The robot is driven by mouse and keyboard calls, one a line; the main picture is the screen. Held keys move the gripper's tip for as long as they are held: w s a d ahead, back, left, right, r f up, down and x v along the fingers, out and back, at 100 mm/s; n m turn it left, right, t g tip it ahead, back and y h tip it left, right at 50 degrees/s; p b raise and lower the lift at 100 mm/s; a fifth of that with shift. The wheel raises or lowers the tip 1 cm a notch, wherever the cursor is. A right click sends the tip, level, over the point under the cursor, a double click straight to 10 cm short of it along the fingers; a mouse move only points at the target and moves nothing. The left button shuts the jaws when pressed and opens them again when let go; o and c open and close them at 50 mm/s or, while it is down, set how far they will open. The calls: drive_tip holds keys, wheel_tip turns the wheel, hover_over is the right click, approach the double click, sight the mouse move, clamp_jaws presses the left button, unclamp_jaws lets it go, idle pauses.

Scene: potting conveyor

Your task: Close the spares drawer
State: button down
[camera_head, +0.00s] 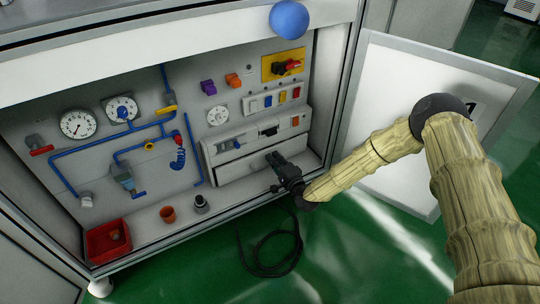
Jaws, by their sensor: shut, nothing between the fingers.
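The spares drawer appears to be the light grey drawer unit (231,171) low in the right part of the cabinet, under a row of switches. Its upper edge carries a dark handle-like bar. How far the drawer stands out is hard to tell from this angle. My gripper (272,158) is shut and empty, with its fingertips at the right part of the drawer front. I cannot tell whether they touch it. The gripper covers part of the front.
A red bin (108,241), a terracotta pot (168,214) and a small dark fitting (201,204) stand on the cabinet floor to the left. The open cabinet door (385,165) is behind my arm. A black hose (270,268) lies on the green floor.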

drive_tip(key=p+v, duration=0.4)
drive_tip(key=v, duration=0.7)
drive_tip(key=shift+s+d, duration=0.2)
drive_tip(key=shift+d, duration=0.2)
drive_tip(key=s+d+f+n+g+h, duration=0.1)
drive_tip(key=s+f+n+g, duration=0.15)
drive_tip(key=s, duration=0.45)
drive_tip(key=s+d+f+n+g+h+p, duration=0.1)
drive_tip(key=s+d+f+g+h, duration=0.2)
drive_tip(key=s, duration=0.4)
drive_tip(key=s+f+n+g, duration=0.2)
drive_tip(key=s+f, duration=0.2)
drive_tip(key=s, duration=0.3)
drive_tip(key=s+d+r+n+g+h, duration=0.1)
drive_tip(key=s+d+n+g+h, duration=0.15)
drive_tip(key=s+d, duration=0.4)
drive_tip(key=s+d+r+n+g+h+p, duration=0.1)
drive_tip(key=s+d+r+g+h, duration=0.2)
drive_tip(key=s, duration=0.7)
drive_tip(key=s+d+n+g+h, duration=0.1)
drive_tip(key=s+d+n+g, duration=0.1)
drive_tip(key=s+d, duration=0.5)
wheel_tip(320, 180, up, 38)
drive_tip(key=s+p, duration=0.1)
drive_tip(key=p, duration=3.7)
drive_tip(key=shift+a, duration=0.35)
drive_tip(key=shift+f+y, duration=0.15)
drive_tip(key=shift+y, duration=0.1)
